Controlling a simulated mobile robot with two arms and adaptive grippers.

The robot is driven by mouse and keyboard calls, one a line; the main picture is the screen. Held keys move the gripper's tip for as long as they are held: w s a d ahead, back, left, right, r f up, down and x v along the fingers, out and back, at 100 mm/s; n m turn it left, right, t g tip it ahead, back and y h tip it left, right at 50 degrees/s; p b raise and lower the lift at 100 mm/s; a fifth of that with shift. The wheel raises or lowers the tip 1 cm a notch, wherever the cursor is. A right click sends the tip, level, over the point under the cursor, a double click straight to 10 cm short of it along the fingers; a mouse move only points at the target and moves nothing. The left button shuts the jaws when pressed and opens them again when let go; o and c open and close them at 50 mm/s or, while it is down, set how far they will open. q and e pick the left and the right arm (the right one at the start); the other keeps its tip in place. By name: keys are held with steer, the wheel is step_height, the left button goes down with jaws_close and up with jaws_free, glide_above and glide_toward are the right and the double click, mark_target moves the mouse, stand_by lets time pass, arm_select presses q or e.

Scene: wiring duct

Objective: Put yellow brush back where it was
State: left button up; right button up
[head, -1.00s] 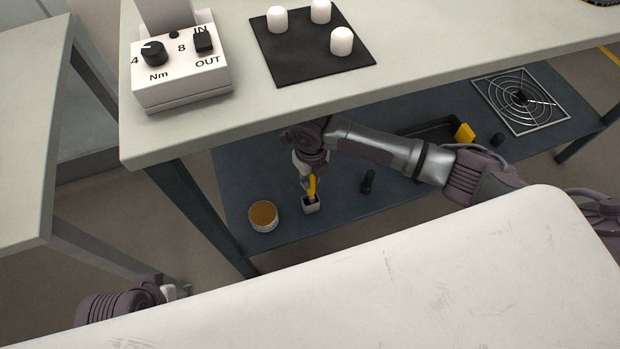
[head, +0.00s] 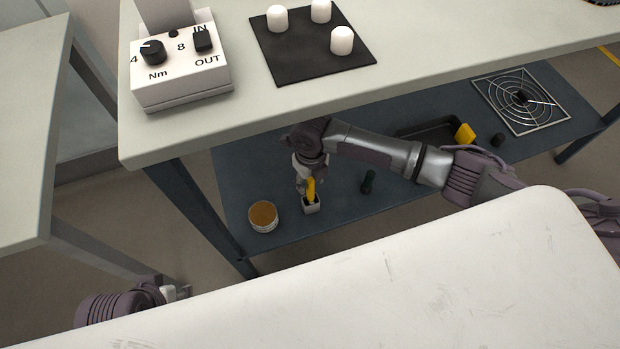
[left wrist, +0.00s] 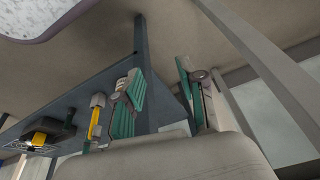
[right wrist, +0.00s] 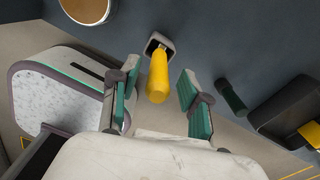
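The yellow brush (head: 311,188) stands in a small grey holder (head: 311,206) on the blue lower shelf. In the right wrist view the brush (right wrist: 158,78) rises from the holder (right wrist: 159,43), handle end toward my camera. My right gripper (right wrist: 158,95) is open, with its green-padded fingers on either side of the handle and clear gaps to it. In the head view the right gripper (head: 304,184) is close beside the brush and partly hidden by its own wrist. My left gripper (left wrist: 165,95) is open and empty, away from the shelf.
A round tin with a brown top (head: 263,216) stands left of the holder. The upper tabletop (head: 430,45) overhangs the shelf.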

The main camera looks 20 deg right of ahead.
steer(key=shift+r, duration=0.45)
step_height(320, 180, up, 3)
steer(key=shift+r+p, duration=0.1)
steer(key=shift+p, duration=0.6)
step_height(320, 180, up, 5)
steer(key=shift+f+p, duration=0.15)
steer(key=shift+p, duration=0.45)
steer(key=s+a+f+m+t+y, duration=0.1)
steer(key=s+a+f+m+y, duration=0.2)
steer(key=m, duration=0.6)
steer(key=s+a+m+t, duration=0.1)
steer(key=s+a+m, duration=0.2)
steer(key=s+m, duration=0.45)
arm_select(q)
steer(key=x, duration=0.5)
steer(key=shift+d+f, duration=0.1)
steer(key=shift+f, duration=0.2)
arm_select(e)
steer(key=s+d+f+m+h, duration=0.1)
steer(key=s+d+m, duration=0.3)
steer(key=m, duration=0.6)
steer(key=s+d+f+m+t+h, duration=0.1)
steer(key=s+d+m, duration=0.3)
steer(key=d+m, duration=0.5)
steer(key=shift+f+m+h, duration=0.35)
steer(key=shift+m+h, duration=0.15)
steer(key=shift+m, duration=0.45)
